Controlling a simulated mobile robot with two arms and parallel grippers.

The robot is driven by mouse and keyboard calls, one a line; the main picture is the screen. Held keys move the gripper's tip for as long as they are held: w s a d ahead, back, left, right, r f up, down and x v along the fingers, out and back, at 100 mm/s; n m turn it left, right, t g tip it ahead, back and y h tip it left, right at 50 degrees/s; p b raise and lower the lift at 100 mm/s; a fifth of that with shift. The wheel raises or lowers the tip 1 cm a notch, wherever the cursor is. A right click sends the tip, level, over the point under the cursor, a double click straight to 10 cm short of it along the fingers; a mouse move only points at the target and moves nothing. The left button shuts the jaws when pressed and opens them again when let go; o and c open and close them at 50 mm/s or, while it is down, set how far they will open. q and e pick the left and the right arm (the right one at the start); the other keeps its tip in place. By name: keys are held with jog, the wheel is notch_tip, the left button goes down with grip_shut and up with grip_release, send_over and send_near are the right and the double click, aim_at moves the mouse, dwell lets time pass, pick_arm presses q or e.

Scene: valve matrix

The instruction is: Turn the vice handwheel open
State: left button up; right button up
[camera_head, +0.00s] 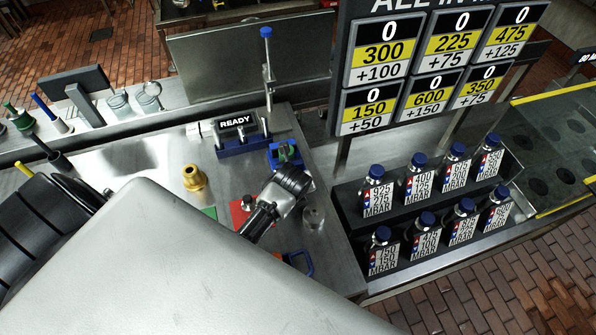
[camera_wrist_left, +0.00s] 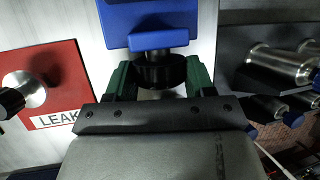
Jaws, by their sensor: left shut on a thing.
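The vice (camera_head: 273,157) is blue and stands on the steel bench; its blue body (camera_wrist_left: 150,16) fills the top of the left wrist view. Its dark round handwheel (camera_wrist_left: 160,72) sticks out toward my gripper. My left gripper (camera_wrist_left: 160,85) has green fingers, one on each side of the handwheel, shut on it. In the head view my left gripper (camera_head: 287,158) reaches the vice, and my own wrist hides the handwheel there. My right gripper is not in view.
A red plate (camera_wrist_left: 62,62) marked LEAK with a metal knob lies left of the gripper.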

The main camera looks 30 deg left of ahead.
pick_arm(q)
jog(key=shift+s+a+f+n+t+h, duration=0.1)
jog(key=shift+n+t+h, duration=0.05)
jog(key=shift+t+h, duration=0.4)
jog(key=shift+s+a+f+n+t+h, duration=0.1)
jog(key=shift+n+t+h, duration=0.05)
jog(key=shift+t+h, duration=0.4)
jog(key=shift+t+b, duration=0.5)
jog(key=shift+t, duration=0.1)
jog(key=shift+n+t+h+b, duration=0.3)
jog(key=shift+t+h+b, duration=0.1)
jog(key=shift+h, duration=0.2)
jog(key=shift+r, duration=0.1)
jog(key=o, duration=0.9)
jog(key=shift+o, duration=0.2)
jog(key=shift+s, duration=0.1)
